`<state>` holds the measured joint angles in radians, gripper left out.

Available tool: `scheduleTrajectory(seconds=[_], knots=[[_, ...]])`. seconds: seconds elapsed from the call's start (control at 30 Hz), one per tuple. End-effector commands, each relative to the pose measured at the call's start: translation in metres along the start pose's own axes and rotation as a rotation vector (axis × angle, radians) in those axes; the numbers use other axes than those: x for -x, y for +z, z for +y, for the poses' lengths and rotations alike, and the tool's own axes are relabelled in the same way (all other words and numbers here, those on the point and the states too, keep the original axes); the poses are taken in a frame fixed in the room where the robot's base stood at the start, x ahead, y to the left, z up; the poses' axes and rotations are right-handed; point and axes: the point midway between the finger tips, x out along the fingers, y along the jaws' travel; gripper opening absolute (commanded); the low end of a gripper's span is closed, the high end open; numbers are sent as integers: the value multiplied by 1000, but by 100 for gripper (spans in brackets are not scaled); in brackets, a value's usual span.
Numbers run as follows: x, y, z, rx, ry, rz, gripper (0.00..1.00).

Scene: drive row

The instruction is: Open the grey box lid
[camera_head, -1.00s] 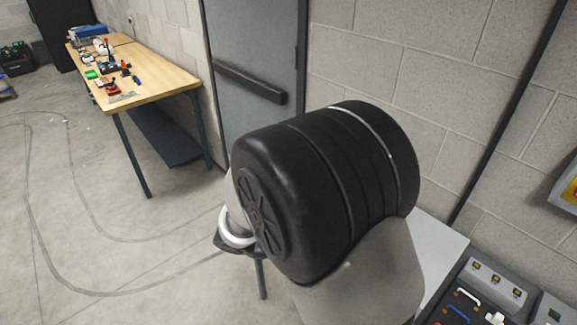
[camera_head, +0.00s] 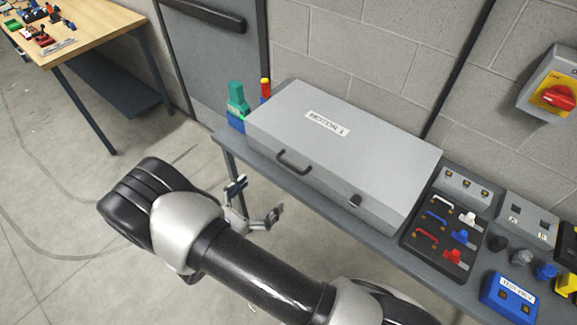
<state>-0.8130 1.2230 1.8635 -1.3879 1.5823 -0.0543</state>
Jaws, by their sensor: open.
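The grey box (camera_head: 310,187) sits on a narrow grey table against the block wall. Its lid (camera_head: 345,135) is down and carries a label that seems to read "MOTOR 1". A dark handle (camera_head: 293,162) is on the front face, with a small dark latch (camera_head: 355,200) to its right. My gripper (camera_head: 257,203) is open and empty, in front of the table's edge and below the handle, apart from the box. My arm crosses the lower part of the view.
Green and blue connectors (camera_head: 237,105) stand at the box's left. A black panel with coloured handles (camera_head: 440,232) is close on its right, then a blue box (camera_head: 508,298). A red-yellow switch (camera_head: 557,97) hangs on the wall.

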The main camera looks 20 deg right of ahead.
Motion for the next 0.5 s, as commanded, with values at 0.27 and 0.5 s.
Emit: scheduleTrajectory(seconds=[0.27, 0.5], knots=[[-64, -1, -2, 0, -7, 2, 100], [-105, -1, -1, -1, -5, 2, 100]])
